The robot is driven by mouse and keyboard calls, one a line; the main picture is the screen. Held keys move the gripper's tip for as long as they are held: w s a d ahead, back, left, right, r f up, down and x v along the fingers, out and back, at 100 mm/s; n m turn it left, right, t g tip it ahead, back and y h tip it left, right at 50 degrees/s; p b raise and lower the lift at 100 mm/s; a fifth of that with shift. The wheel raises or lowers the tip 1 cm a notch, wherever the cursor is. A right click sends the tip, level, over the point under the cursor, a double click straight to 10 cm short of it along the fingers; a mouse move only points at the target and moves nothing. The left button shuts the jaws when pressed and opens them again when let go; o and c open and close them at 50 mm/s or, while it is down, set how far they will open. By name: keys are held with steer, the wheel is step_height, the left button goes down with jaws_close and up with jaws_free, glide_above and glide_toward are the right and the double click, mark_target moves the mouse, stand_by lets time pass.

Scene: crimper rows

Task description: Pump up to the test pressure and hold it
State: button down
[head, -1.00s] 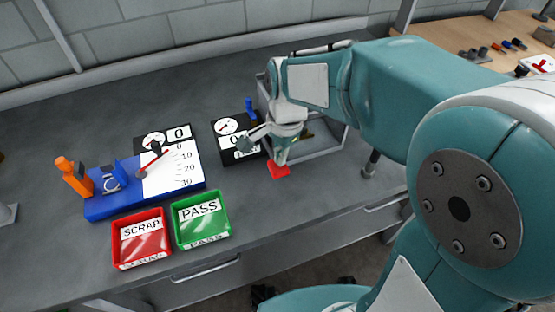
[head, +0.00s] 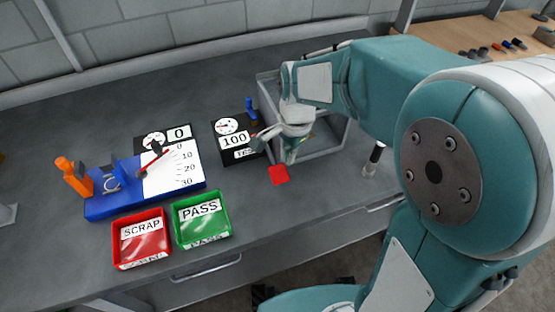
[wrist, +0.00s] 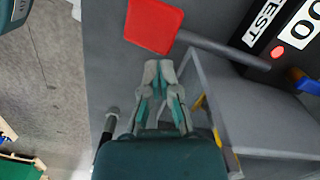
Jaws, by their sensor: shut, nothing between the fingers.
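A flat red pad (head: 279,174) sits at the end of a grey bar (wrist: 225,52), low over the bench; it also shows in the wrist view (wrist: 153,25). A black test panel (head: 232,139) with a dial stands behind it and reads 100 over the word TEST. In the wrist view a small red lamp (wrist: 277,52) shows on the panel beside part of the number. My gripper (head: 288,160) is shut and empty, just behind and right of the pad. In the wrist view its closed fingertips (wrist: 160,64) are close to the pad's edge; contact cannot be told.
A grey open frame (head: 322,152) stands right of my gripper. A black-topped post (head: 375,158) stands further right. A blue gauge fixture (head: 125,205) reading 0, a red SCRAP tray (head: 119,257) and a green PASS tray (head: 182,241) are at left. The bench front is clear between.

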steer(key=shift+w+d, duration=0.1)
steer(key=shift+d, duration=0.1)
steer(key=shift+r, duration=0.1)
step_height(320, 180, up, 12)
steer(key=shift+w+d, duration=0.4)
steer(key=shift+d, duration=0.05)
steer(key=shift+f, duration=0.2)
stand_by(1.3)
steer(key=s+a, duration=0.1)
steer(key=s+a+f, duration=0.1)
steer(key=a, duration=0.1)
steer(key=shift+s+f, duration=0.1)
steer(key=shift+f, duration=0.1)
